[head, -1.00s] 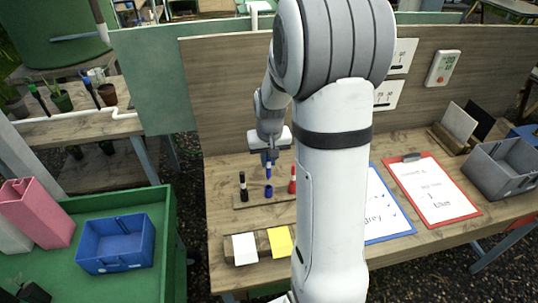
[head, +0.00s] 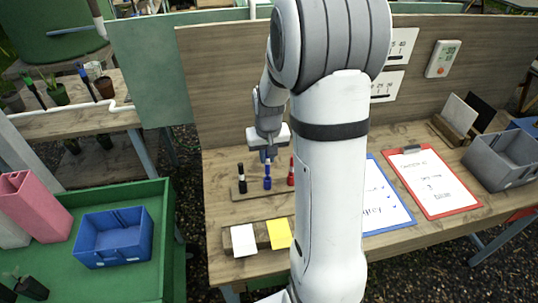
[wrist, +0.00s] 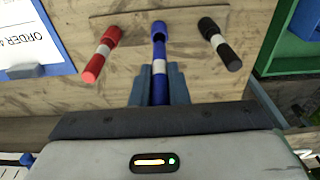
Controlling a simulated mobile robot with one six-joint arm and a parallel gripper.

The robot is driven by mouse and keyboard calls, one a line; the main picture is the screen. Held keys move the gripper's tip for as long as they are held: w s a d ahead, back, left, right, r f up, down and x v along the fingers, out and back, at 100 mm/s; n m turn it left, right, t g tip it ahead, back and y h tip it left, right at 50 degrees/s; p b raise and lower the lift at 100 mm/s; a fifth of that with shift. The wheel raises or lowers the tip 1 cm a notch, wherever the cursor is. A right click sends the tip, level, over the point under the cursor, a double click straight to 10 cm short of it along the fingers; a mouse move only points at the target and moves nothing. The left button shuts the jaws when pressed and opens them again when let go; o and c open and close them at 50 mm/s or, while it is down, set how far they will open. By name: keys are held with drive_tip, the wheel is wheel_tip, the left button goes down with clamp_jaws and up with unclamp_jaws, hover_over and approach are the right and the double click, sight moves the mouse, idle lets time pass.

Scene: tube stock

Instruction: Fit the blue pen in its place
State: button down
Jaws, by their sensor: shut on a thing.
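The blue pen (wrist: 158,90) has a white band and is held upright between the fingers of my gripper (wrist: 159,76). It also shows in the head view (head: 267,170) below my gripper (head: 268,157). A blue cap (wrist: 159,28) stands on the wooden strip (head: 241,197), between the black pen and the red pen. The blue pen's lower end is at the cap's mouth and lines up with it. A stretch of blue shows between cap and white band; I cannot tell how far the tip is inside.
A black pen (head: 242,178) and a red pen (head: 291,172) stand close on either side. White (head: 243,240) and yellow (head: 279,233) cards lie in front. A blue clipboard (head: 385,205), red clipboard (head: 434,183) and grey bin (head: 500,165) are to the right.

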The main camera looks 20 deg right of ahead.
sight(267, 176)
drive_tip(key=shift+f, duration=0.1)
idle(0.3)
drive_tip(key=shift+f+b, duration=0.8)
drive_tip(key=shift+f, duration=0.05)
drive_tip(key=shift+f+b, duration=1.35)
drive_tip(key=shift+f, duration=0.2)
drive_tip(key=c, duration=1.3)
unclamp_jaws()
drive_tip(key=shift+s+a+r+b, duration=0.15)
drive_tip(key=shift+s+r, duration=0.1)
drive_tip(key=shift+r, duration=1.7)
drive_tip(key=shift+s+r+b, duration=0.15)
drive_tip(key=shift+s+r, duration=0.1)
drive_tip(key=shift+r, duration=1.7)
